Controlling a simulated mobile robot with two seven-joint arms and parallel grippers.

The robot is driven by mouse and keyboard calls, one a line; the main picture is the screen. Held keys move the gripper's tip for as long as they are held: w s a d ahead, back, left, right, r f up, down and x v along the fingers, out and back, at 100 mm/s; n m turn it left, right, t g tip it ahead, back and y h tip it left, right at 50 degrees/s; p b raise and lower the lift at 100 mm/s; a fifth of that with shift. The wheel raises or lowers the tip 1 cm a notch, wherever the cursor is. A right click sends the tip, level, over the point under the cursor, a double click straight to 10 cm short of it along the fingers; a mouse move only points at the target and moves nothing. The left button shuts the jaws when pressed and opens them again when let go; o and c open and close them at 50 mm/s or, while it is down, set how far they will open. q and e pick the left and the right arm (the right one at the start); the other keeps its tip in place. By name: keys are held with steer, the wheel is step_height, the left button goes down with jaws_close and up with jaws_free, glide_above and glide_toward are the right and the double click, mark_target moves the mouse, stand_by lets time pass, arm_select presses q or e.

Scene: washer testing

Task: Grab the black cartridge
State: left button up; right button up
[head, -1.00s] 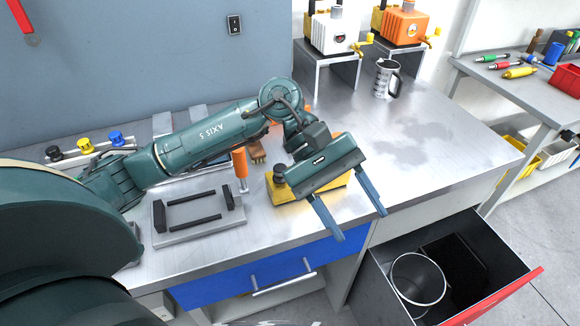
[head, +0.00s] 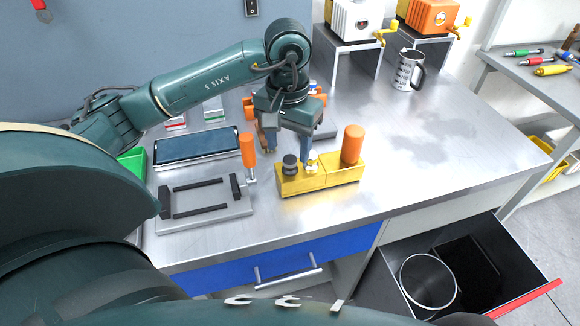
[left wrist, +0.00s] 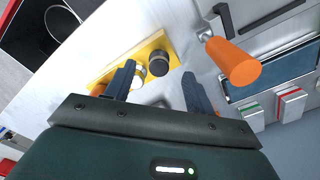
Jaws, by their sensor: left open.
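The black cartridge (head: 290,164) is a short dark cylinder standing upright on the left part of a yellow block (head: 319,177). In the left wrist view the cartridge (left wrist: 158,63) shows between the two finger tips, nearer the left finger. My left gripper (head: 288,148) is open and empty, pointing down just behind the cartridge and block. Its blue-grey fingers also show in the left wrist view (left wrist: 158,74). I cannot tell whether a finger touches the block. My right gripper is not in view.
An orange cylinder (head: 352,144) stands on the block's right end. An orange-handled clamp (head: 248,150) on a grey fixture (head: 206,222) is to the left. A mug (head: 408,70) stands further back. The bench is clear at right; an open drawer (head: 385,285) with a bin is below.

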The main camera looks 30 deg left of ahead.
mark_target(290, 158)
arm_select(q)
steer(key=shift+w+a+f+p, duration=0.1)
steer(key=shift+w+f+p, duration=0.1)
steer(key=shift+f, duration=0.7)
steer(key=shift+w+d+f+p, duration=0.1)
steer(key=shift+f+p, duration=0.1)
steer(key=shift+f, duration=0.7)
steer(key=shift+w+a+f+p, duration=0.1)
steer(key=shift+f+p, duration=0.1)
steer(key=shift+f, duration=0.7)
steer(key=c, duration=1.1)
steer(key=shift+o, duration=0.2)
steer(key=shift+r, duration=0.1)
